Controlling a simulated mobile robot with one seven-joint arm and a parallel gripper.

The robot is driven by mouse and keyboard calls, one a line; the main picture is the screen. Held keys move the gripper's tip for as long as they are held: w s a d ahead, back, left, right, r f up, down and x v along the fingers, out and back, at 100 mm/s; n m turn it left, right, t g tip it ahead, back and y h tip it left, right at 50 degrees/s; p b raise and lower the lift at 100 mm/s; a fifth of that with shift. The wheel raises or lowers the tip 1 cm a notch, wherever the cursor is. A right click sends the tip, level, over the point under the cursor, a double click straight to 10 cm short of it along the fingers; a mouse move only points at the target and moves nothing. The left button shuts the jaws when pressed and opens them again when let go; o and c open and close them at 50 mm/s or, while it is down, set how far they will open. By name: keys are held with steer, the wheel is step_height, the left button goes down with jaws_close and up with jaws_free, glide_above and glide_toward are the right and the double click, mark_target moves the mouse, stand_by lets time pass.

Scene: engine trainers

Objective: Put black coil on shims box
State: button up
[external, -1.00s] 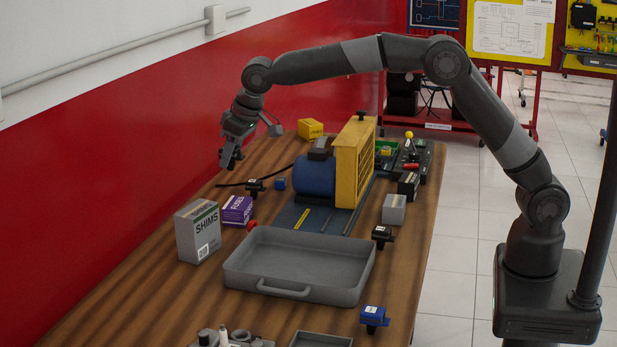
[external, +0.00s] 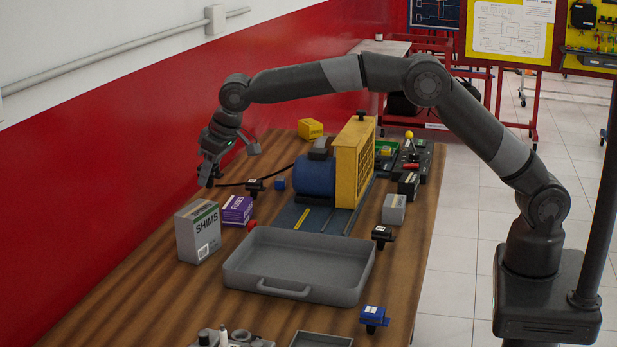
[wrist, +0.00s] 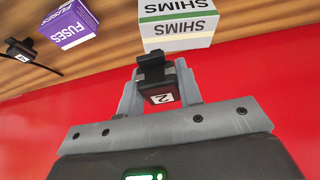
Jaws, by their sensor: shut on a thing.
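My gripper (external: 209,174) is shut on a black coil (wrist: 161,95) with a white label marked "2"; the coil sits between the fingers in the wrist view. In the external view the gripper hangs above the far left part of the table, beyond the shims box, and the held coil is hard to make out there. The grey and white shims box (external: 198,232) stands upright at the table's left side. It also shows in the wrist view (wrist: 178,30), just past the coil and apart from it. The box's top looks bare.
The purple fuses box (external: 237,210) stands beside the shims box. A second black coil (external: 255,187) lies behind it, with a dark cable near. A grey tray (external: 300,290), a blue motor with a yellow guard (external: 355,165) and a blue coil (external: 374,316) are on the table. A red wall runs along the left.

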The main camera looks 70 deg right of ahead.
mark_target(212, 180)
steer(key=shift+f, duration=2)
steer(key=shift+f, duration=0.1)
steer(key=o, duration=1)
steer(key=shift+o, duration=0.2)
steer(key=v, duration=1.2)
